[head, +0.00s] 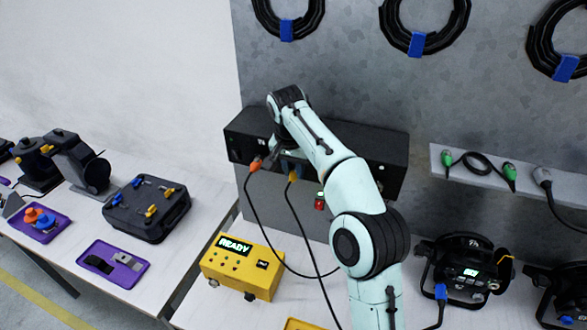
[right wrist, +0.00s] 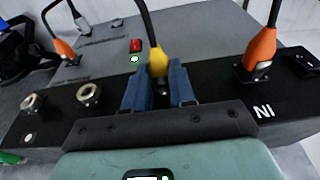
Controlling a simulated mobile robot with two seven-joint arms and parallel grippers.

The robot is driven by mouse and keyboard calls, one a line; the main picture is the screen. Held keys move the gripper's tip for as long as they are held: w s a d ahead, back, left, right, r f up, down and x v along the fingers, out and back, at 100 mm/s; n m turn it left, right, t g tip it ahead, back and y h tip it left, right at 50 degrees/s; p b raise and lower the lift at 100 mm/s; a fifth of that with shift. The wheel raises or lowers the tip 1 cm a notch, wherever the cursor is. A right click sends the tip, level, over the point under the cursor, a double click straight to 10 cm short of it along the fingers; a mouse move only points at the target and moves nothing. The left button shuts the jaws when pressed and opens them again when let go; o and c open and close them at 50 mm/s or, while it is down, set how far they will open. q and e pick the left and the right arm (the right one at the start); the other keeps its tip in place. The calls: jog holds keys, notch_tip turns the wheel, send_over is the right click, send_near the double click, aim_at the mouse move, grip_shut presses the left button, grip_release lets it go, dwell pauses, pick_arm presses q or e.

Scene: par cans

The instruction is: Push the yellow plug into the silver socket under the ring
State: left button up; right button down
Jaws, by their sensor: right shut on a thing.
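The yellow plug (right wrist: 158,60) with its black cable is between the blue fingers of my right gripper (right wrist: 159,88), which is shut on it. In the head view the yellow plug (head: 294,175) and my right gripper (head: 289,164) are at the front of the black panel box (head: 372,160). The plug's tip and any socket behind it are hidden by the fingers, so I cannot tell whether it is seated. Two empty silver sockets (right wrist: 89,93) show left of the gripper in the wrist view. A small round white mark (right wrist: 28,138) is beside the outermost one; I cannot tell whether it is a ring.
An orange plug (right wrist: 262,45) stands in the panel near the upside-down "IN" label, close to my gripper. A red switch (right wrist: 135,45) is near. A yellow box (head: 243,270) reading READY stands below, with hanging cables around it.

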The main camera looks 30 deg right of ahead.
jog(key=c, duration=0.9)
grip_release()
jog(key=shift+o, duration=0.2)
jog(key=v, duration=0.6)
jog(key=shift+r, duration=0.4)
jog(key=shift+s+a+r, duration=0.1)
jog(key=shift+r, duration=0.25)
